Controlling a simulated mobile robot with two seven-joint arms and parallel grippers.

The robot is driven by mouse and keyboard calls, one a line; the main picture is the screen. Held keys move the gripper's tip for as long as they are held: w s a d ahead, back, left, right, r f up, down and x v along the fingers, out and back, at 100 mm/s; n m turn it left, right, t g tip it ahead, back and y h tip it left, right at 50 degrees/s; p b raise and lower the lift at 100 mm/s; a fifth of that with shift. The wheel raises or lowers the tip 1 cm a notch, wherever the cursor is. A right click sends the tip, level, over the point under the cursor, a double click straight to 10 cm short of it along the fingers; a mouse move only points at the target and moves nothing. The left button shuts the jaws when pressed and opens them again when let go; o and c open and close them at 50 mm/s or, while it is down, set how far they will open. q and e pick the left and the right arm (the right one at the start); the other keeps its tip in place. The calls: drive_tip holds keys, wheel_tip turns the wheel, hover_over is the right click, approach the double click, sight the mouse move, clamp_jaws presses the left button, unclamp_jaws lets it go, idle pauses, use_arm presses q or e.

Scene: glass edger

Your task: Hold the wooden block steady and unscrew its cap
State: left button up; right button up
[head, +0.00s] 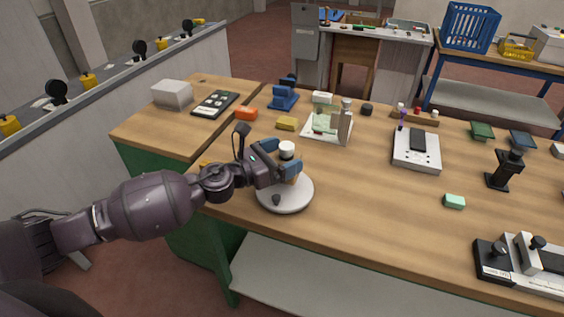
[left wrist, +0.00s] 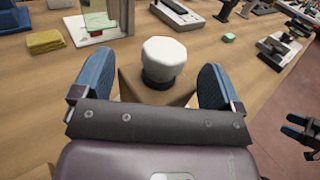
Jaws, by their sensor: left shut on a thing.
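The wooden block (left wrist: 130,88) is between the blue fingers of my left gripper (left wrist: 157,92), which is shut on it. In the head view the gripper (head: 280,168) hides most of the block. The white rounded cap (left wrist: 163,56) sits upright on top, above a dark collar (left wrist: 157,82); it also shows in the head view (head: 287,149). The block is over a round white plate (head: 285,200); whether it touches the plate is hidden. My right gripper (left wrist: 304,142) shows at the right edge of the left wrist view, with its blue fingers apart, away from the block.
A small dark piece (head: 276,200) lies on the plate. A grey scale-like device (head: 417,152) stands to the right. Bare tabletop (head: 360,200) lies right of the plate.

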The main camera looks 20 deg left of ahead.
use_arm(q)
wheel_tip(320, 180, up, 10)
drive_tip(key=p, duration=0.3)
drive_tip(key=shift+f, duration=0.1)
wheel_tip(320, 180, up, 7)
drive_tip(key=p, duration=0.1)
use_arm(e)
drive_tip(key=shift+s+d+r, duration=0.1)
drive_tip(key=shift+s+r, duration=0.05)
drive_tip(key=shift+r, duration=2.1)
use_arm(q)
drive_tip(key=o, duration=0.3)
drive_tip(key=c, duration=0.6)
use_arm(e)
drive_tip(key=shift+w+r, duration=0.15)
drive_tip(key=shift+w, duration=0.05)
